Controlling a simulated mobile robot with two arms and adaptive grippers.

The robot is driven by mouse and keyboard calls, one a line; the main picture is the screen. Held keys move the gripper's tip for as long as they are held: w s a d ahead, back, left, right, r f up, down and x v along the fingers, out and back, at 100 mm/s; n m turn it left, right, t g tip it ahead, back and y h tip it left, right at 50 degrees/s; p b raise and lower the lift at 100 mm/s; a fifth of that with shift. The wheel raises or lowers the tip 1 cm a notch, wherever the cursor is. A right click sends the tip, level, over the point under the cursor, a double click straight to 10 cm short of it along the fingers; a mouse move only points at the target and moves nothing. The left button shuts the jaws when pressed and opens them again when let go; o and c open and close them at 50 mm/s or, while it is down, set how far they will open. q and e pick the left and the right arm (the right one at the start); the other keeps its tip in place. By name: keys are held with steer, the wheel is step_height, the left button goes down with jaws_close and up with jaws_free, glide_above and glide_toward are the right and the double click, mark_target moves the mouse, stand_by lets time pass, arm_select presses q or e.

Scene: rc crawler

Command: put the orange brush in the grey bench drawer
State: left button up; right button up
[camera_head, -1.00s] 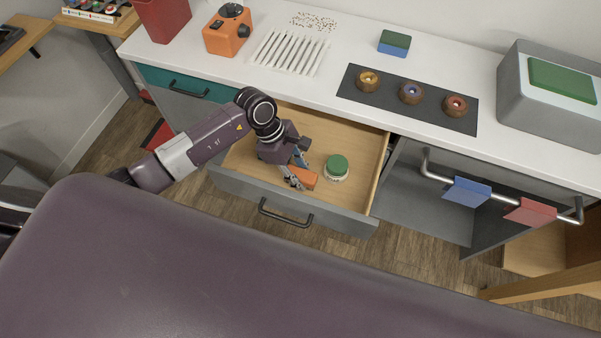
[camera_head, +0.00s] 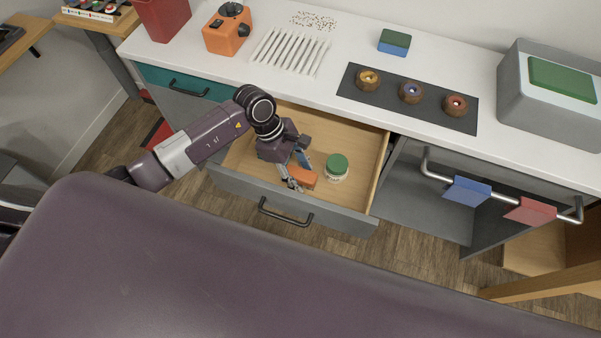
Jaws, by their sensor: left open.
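The grey bench drawer (camera_head: 347,220) is pulled open below the white worktop, showing its pale wooden inside. The orange brush (camera_head: 302,176) is in the drawer near its front, left of a green-lidded jar (camera_head: 337,168). My left gripper (camera_head: 296,176) reaches down into the drawer from the left, open, with its fingers at the brush. The fingers and wrist partly hide the brush, so I cannot tell whether they touch it. My right gripper is not in view.
The jar takes up room in the drawer; the right side is bare wood. To the right is an open grey compartment (camera_head: 425,200) with a rail carrying a blue cloth (camera_head: 467,191) and a red cloth (camera_head: 531,211). The worktop (camera_head: 330,85) holds an orange machine (camera_head: 228,32).

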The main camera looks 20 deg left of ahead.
arm_select(q)
steer(key=b+v, duration=0.1)
steer(key=v, duration=0.9)
steer(key=shift+w+a+b, duration=0.1)
steer(key=shift+b, duration=0.2)
steer(key=shift+a+r, duration=0.2)
steer(key=shift+r, duration=0.5)
